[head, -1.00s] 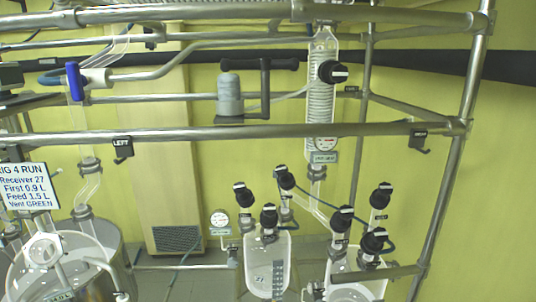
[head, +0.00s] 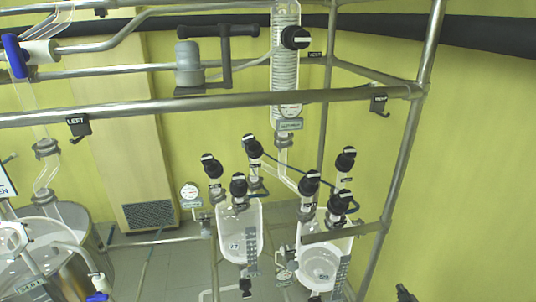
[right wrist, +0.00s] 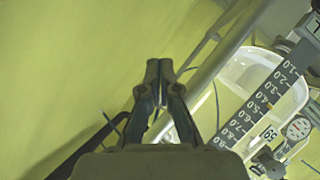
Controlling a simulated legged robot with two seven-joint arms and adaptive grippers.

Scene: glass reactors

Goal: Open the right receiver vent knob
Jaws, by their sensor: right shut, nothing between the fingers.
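The right receiver (head: 322,262) is a clear vessel with a scale strip, low right of centre in the head view. Black knobs with white bars stand above it: a front left one (head: 309,184), a tall back right one (head: 345,159) and a front right one (head: 340,202). Their small labels are too small to read, so I cannot tell which is the vent. My right gripper (head: 405,293) just enters at the bottom right edge, apart from the knobs. In the right wrist view its fingers (right wrist: 159,78) are closed together and empty. My left gripper is not in view.
The left receiver (head: 240,232) has its own black knobs. A horizontal steel rail (head: 200,107) crosses above the receivers. A slanted steel post (head: 403,150) stands right of them, with open space before the yellow wall (head: 470,170). A condenser (head: 286,60) hangs above.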

